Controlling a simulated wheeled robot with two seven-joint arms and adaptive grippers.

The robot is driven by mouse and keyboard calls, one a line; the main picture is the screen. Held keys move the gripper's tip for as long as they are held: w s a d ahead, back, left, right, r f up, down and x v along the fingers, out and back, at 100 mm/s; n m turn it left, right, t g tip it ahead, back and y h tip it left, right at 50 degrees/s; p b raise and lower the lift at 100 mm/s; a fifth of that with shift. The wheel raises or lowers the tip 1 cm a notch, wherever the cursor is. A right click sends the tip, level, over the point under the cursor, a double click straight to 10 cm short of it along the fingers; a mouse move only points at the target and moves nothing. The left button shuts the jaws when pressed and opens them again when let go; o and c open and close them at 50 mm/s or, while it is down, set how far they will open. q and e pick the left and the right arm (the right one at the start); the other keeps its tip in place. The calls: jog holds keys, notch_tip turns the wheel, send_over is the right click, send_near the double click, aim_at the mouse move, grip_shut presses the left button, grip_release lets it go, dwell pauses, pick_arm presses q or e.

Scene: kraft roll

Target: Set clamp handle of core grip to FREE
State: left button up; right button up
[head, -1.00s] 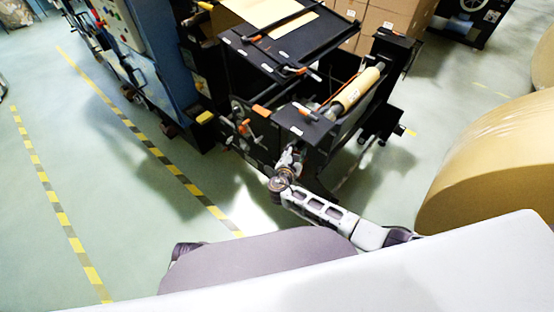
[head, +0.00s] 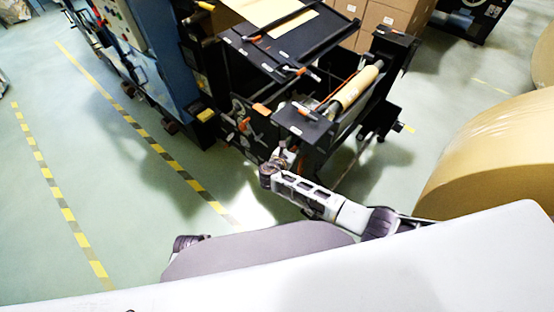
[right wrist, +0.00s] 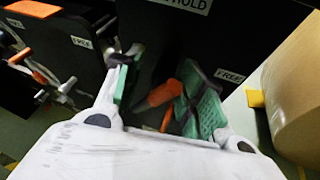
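An orange clamp handle (right wrist: 163,93) shows between the two green-padded fingers of my right gripper (right wrist: 160,68) in the right wrist view. The fingers are apart, with a dark gap between the handle and the left finger; contact with the right finger cannot be told. A FREE label (right wrist: 230,76) sits right of the handle and a HOLD label (right wrist: 192,4) above it, on a black panel. In the head view my right gripper (head: 284,154) is small at the front of the black machine (head: 302,122), and this handle is hidden there. My left gripper is not in view.
Other orange handles (right wrist: 36,8) with a FREE label (right wrist: 82,42) stand at the left in the right wrist view. A narrow kraft roll (head: 356,88) sits in the machine. A large kraft roll (head: 495,155) stands at the right. The floor left of the machine is clear.

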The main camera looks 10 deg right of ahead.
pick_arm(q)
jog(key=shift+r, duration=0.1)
pick_arm(e)
jog(key=shift+w+a+n+g, duration=0.1)
jog(key=shift+a+n+g, duration=0.15)
jog(key=shift+n+g, duration=0.25)
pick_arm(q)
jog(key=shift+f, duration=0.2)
pick_arm(e)
jog(key=v, duration=1.3)
jog(key=shift+s+a, duration=0.25)
jog(key=shift+f, duration=0.15)
